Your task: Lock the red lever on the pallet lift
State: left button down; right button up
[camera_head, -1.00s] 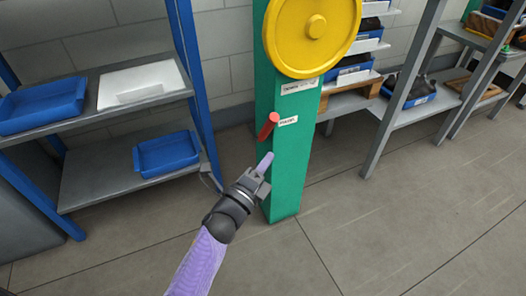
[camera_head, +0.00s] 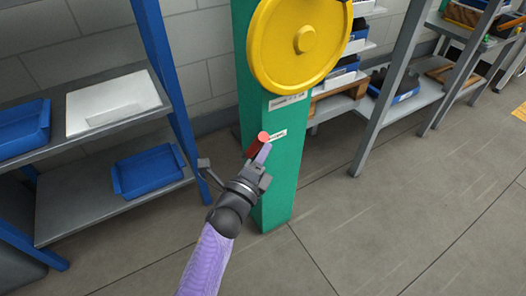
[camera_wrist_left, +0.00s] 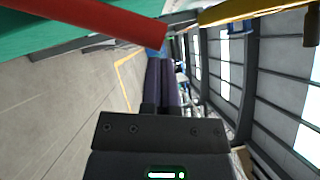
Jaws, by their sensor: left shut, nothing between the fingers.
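The red lever (camera_head: 254,149) sticks out from the front of the green column (camera_head: 276,185), below the yellow wheel (camera_head: 300,40) and beside a small white label. It looks tilted, with its round end up and to the right. My left gripper (camera_head: 264,154) is shut and empty, with its purple fingertips right at the lever's right side. I cannot tell whether they touch it. In the left wrist view the red lever (camera_wrist_left: 85,20) crosses the upper left, close to the ends of the shut fingers (camera_wrist_left: 162,85). My right gripper is out of view.
A blue-framed shelf at left holds blue trays (camera_head: 148,170) and a white tray (camera_head: 112,102). Grey shelves with blue bins (camera_head: 395,85) stand behind the column at right. The grey floor (camera_head: 400,210) at right is clear.

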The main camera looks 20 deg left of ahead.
pick_arm(q)
jog(key=w+a+r+n+p, duration=0.1)
jog(key=p, duration=0.1)
jog(key=w+a+r+n+g+p, duration=0.1)
jog(key=r+p, duration=0.1)
jog(key=w+a+r+n+g+y+p, duration=0.1)
jog(key=a+p, duration=0.1)
jog(key=p, duration=0.1)
jog(key=shift+r+n, duration=0.15)
jog(key=shift+n, duration=0.15)
jog(key=w+a+n+p, duration=0.1)
jog(key=w+a+n+g+p, duration=0.1)
jog(key=shift+a+r, duration=0.2)
jog(key=shift+a, duration=0.15)
jog(key=shift+w+a+f+n+g, duration=0.25)
jog(key=shift+w+a+n+g, duration=0.2)
jog(key=shift+w+a, duration=0.5)
jog(key=shift+w+a+b, duration=0.5)
jog(key=shift+w+a, duration=0.1)
jog(key=shift+a, duration=0.45)
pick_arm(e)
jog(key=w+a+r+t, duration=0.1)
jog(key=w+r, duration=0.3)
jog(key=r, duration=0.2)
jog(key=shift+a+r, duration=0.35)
pick_arm(q)
jog(key=shift+a+r, duration=0.1)
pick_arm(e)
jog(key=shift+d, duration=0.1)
